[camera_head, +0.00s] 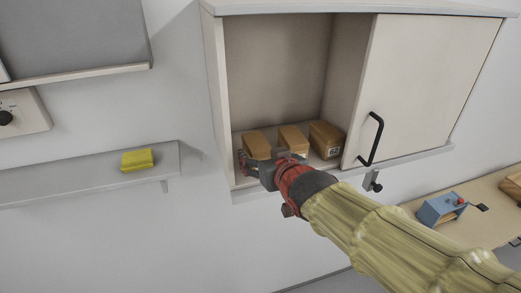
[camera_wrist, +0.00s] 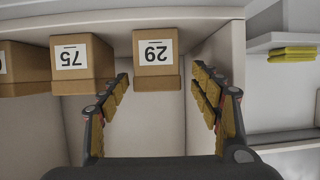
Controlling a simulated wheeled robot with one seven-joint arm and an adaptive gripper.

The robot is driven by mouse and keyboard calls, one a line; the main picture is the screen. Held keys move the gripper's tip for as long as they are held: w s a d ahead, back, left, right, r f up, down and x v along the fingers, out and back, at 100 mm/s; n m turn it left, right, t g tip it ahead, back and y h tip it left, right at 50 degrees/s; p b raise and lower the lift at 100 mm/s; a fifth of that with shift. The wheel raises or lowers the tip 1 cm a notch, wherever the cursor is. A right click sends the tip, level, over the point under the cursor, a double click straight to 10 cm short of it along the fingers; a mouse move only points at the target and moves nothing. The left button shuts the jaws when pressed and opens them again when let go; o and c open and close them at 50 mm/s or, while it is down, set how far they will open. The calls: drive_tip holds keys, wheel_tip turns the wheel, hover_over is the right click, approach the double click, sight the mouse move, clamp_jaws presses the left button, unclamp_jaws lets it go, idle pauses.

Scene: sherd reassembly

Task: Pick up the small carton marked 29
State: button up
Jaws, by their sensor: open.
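The small brown carton marked 29 (camera_wrist: 155,70) stands at the centre of the wrist view, its white label upside down there. In the head view it is the leftmost carton (camera_head: 256,144) in the open cabinet. My gripper (camera_wrist: 160,80) is open and empty, its fingers to either side of the carton's front in the wrist view. I cannot tell whether the fingertips reach past the front face. In the head view my gripper (camera_head: 264,166) is at the cabinet's front edge, before this carton, hiding its lower front.
A carton marked 75 (camera_wrist: 82,75) stands beside it; a third, marked 62 (camera_head: 328,140), is further right in the head view. The cabinet's left wall (camera_head: 215,100) is close by. The sliding door (camera_head: 425,80) covers the right half.

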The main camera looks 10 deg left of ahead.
drive_tip(key=x, duration=0.6)
drive_tip(key=shift+w+d+f+p, duration=0.1)
drive_tip(key=shift+w+p, duration=0.1)
drive_tip(key=shift+p, duration=0.2)
drive_tip(key=shift+s, duration=0.1)
drive_tip(key=shift+d, duration=0.1)
drive_tip(key=shift+c, duration=1.1)
drive_tip(key=c, duration=1.1)
drive_tip(key=shift+c, duration=0.6)
